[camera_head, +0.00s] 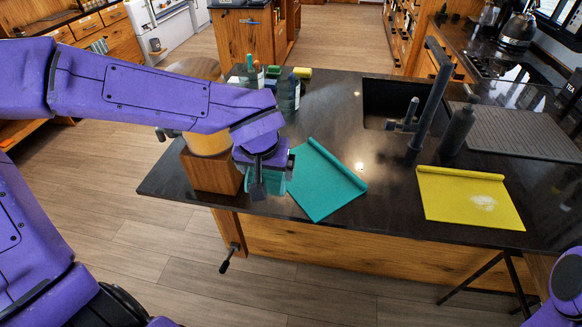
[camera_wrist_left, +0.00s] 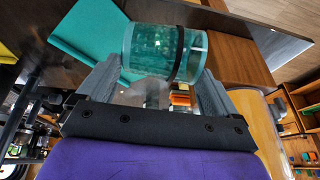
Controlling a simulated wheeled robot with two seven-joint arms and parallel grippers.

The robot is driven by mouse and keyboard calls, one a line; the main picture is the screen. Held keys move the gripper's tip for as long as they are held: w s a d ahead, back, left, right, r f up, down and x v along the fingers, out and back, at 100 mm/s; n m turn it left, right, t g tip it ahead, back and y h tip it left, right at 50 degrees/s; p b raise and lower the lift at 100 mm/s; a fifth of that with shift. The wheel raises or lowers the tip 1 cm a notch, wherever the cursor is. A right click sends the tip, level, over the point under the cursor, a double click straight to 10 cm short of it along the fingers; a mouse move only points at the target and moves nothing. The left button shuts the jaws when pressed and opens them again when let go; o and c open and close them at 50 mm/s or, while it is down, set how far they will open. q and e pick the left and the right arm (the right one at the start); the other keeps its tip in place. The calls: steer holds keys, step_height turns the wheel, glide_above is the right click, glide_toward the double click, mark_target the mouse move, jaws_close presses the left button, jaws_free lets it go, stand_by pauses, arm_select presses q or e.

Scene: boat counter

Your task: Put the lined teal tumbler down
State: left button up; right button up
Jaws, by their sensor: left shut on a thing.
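The lined teal tumbler (camera_wrist_left: 143,50) is see-through teal with a dark band, and lies between the fingers of my left gripper (camera_wrist_left: 160,80) in the left wrist view. In the head view, my left gripper (camera_head: 264,182) is shut on the tumbler (camera_head: 276,184), which is mostly hidden behind the fingers. They are at the counter's front edge, between a wooden block and a teal mat (camera_head: 325,182). Whether the tumbler touches the counter is unclear. My right gripper is out of view; only a piece of that arm shows at the lower right.
The wooden block (camera_head: 208,172) with a yellow object (camera_head: 208,144) stands left of my gripper. Bottles (camera_head: 288,95) stand behind my forearm. A yellow mat (camera_head: 468,198), sink (camera_head: 392,100), faucet (camera_head: 430,105) and dark bottle (camera_head: 457,130) are right. Dark counter between the mats is clear.

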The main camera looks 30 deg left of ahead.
arm_select(q)
steer(key=shift+w+a+f+b, duration=0.6)
steer(key=shift+w+a+f, duration=0.2)
steer(key=shift+f, duration=0.1)
steer(key=a+f, duration=0.1)
steer(key=w+a+f+p, duration=0.1)
steer(key=shift+w+f, duration=0.2)
steer(key=shift+f, duration=0.2)
steer(key=x, duration=0.2)
steer(key=w+x, duration=0.1)
steer(key=x, duration=0.4)
steer(key=shift+w+d+r, duration=0.15)
steer(key=shift+w+r, duration=0.1)
steer(key=shift+s+d+r, duration=0.1)
steer(key=shift+s+r, duration=0.1)
steer(key=shift+s, duration=0.35)
steer(key=shift+w+f, duration=0.1)
steer(key=shift+f, duration=0.1)
steer(key=o, duration=1.4)
steer(key=shift+w+f, duration=0.1)
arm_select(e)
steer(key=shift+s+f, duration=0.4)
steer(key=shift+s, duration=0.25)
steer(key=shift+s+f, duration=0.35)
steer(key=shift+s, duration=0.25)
